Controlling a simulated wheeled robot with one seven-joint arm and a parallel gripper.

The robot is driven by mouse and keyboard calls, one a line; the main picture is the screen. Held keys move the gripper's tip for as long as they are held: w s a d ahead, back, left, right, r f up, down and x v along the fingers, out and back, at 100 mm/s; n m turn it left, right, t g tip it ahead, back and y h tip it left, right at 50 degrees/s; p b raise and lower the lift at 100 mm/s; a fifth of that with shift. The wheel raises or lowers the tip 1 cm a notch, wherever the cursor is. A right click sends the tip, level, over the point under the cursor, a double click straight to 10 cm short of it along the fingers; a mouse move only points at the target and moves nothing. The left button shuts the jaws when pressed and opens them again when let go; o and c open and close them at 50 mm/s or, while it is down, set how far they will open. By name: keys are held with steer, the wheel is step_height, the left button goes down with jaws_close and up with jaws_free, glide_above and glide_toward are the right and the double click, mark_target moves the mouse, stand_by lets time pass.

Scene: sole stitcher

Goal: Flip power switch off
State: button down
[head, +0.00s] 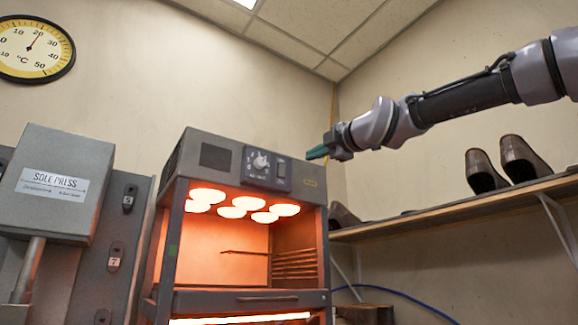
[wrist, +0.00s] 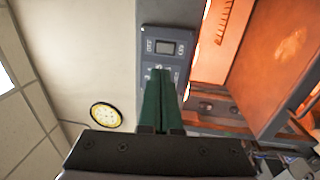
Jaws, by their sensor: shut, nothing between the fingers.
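The power switch (head: 281,170) is a small dark rocker on the right part of the control panel (head: 255,181), on the heater box's top front. In the wrist view, the switch (wrist: 165,47) is a grey rectangle in a dark frame, with small lettering on both sides. I cannot tell which way it is tipped. My gripper (head: 310,153) has green fingers, shut and empty, to the right of and above the switch in the head view. In the wrist view, the fingertips (wrist: 161,71) appear just below the switch and cover part of the panel; contact does not show.
The heater box (head: 246,151) glows orange inside, with several bright lamps (head: 248,203). A knob (head: 261,162) sits left of the switch. A shelf (head: 450,206) with dark shoes (head: 483,171) is at right. A grey sole press (head: 66,180) stands at left.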

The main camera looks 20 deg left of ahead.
mark_target(282, 167)
steer(key=x, duration=1.1)
steer(key=shift+w+a, duration=0.1)
steer(key=shift+w+a+r, duration=0.1)
steer(key=shift+w+a, duration=0.25)
steer(key=shift+w+a+r, duration=0.1)
